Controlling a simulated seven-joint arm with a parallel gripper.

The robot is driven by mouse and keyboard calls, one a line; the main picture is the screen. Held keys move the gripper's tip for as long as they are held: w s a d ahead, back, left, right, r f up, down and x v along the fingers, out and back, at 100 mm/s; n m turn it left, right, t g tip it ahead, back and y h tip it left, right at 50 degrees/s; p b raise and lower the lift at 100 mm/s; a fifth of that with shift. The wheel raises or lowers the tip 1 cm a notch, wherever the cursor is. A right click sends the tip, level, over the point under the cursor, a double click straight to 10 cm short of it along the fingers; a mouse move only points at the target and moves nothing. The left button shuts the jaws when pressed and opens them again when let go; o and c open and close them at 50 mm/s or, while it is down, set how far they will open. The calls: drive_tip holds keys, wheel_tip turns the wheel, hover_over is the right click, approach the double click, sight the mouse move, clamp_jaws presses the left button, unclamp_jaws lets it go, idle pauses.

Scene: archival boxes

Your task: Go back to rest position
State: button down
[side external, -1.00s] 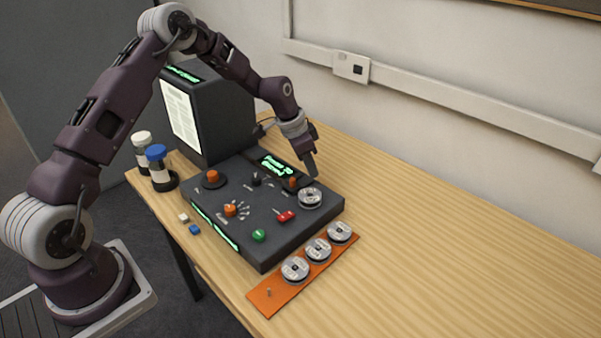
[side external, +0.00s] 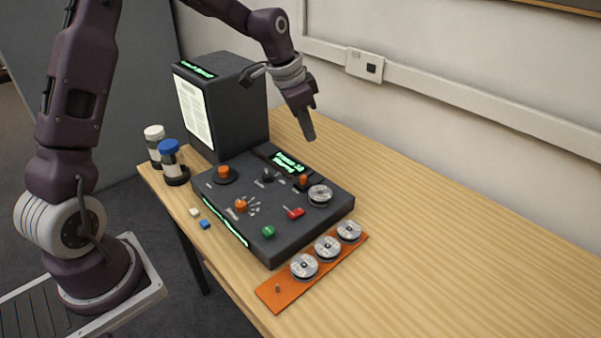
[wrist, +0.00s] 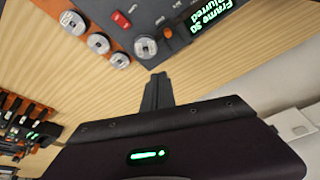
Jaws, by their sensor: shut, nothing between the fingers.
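My gripper (side external: 308,131) is shut and empty in the side external view. In the wrist view my gripper (wrist: 157,80) shows as dark closed fingers over bare wood. The console carries orange knobs, a green button, a red switch and a silver reel (side external: 320,194). Its small display (side external: 287,162) is lit green; the wrist view shows the words "Frame 30 Blurred" (wrist: 205,15).
An orange strip (side external: 277,297) with several silver reels lies in front of the console. A dark monitor box (side external: 236,100) stands behind it. Two jars (side external: 173,162) and two small blocks (side external: 205,225) are at the left. The table's right side (side external: 470,240) is clear.

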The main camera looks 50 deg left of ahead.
drive_tip(key=s+d+r+n+y, duration=0.1)
drive_tip(key=s+d+r, duration=0.3)
drive_tip(key=s+r, duration=0.6)
drive_tip(key=s+d+n+t, duration=0.1)
drive_tip(key=s+n, duration=0.1)
drive_tip(key=s, duration=0.9)
drive_tip(key=s+d+n+t, duration=0.1)
drive_tip(key=s+d+n, duration=0.1)
drive_tip(key=s, duration=0.9)
drive_tip(key=shift+s+r, duration=0.15)
drive_tip(key=shift+r, duration=0.1)
